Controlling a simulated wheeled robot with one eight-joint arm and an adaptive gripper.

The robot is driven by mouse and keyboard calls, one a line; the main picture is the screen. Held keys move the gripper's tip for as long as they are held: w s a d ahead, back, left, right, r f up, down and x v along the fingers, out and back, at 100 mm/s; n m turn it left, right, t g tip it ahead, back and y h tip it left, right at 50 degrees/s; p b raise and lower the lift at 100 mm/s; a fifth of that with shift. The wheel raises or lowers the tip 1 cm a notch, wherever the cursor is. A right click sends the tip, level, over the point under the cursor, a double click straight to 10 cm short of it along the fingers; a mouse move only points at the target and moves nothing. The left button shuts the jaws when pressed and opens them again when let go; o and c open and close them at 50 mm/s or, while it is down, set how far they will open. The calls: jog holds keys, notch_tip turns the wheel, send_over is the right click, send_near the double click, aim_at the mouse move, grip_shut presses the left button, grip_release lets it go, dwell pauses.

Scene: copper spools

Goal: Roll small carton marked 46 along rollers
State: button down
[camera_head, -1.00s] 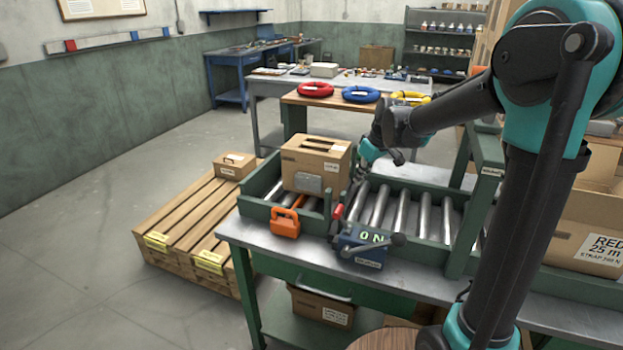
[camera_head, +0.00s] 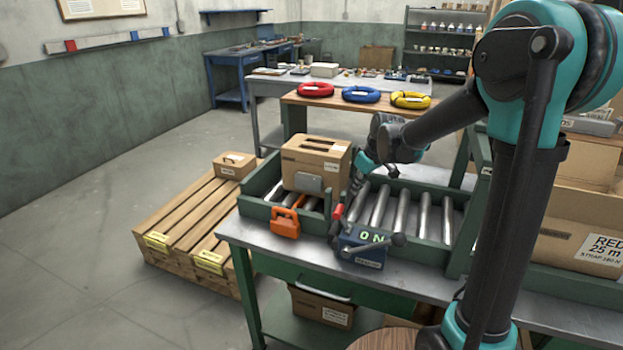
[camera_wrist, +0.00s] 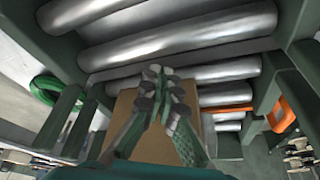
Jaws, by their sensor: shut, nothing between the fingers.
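A brown carton (camera_head: 317,165) with dark slots on top sits on the left part of the roller conveyor (camera_head: 400,215); I cannot read 46 on it. Metal rollers (camera_wrist: 180,45) fill the top of that view.
An orange padlock-like block (camera_head: 285,222) hangs at the conveyor's front left. A blue control box (camera_head: 361,246) reading ON, with a lever, stands at the front. A green post (camera_head: 480,195) rises on the right. A pallet (camera_head: 190,232) with a small carton (camera_head: 235,165) stands left.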

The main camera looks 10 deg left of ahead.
aim_at(340, 153)
jog(key=shift+w+a, duration=0.35)
jog(key=shift+a, duration=1.5)
jog(key=shift+w+a, duration=0.35)
jog(key=shift+a, duration=1.55)
jog(key=shift+w+a, duration=0.35)
jog(key=shift+a, duration=1.5)
jog(key=shift+s+d+r, duration=0.1)
jog(key=shift+s+d, duration=0.1)
jog(key=shift+d, duration=1.1)
jog(key=shift+w+a+r+v, duration=0.1)
jog(key=shift+w+v, duration=0.3)
jog(key=shift+v, duration=1.75)
jog(key=shift+w+a+r+v, duration=0.1)
jog(key=shift+w+v, duration=0.25)
jog(key=shift+v, duration=1.85)
jog(key=shift+w+r+v, duration=0.15)
jog(key=shift+w+v, duration=0.25)
jog(key=shift+v, duration=1.75)
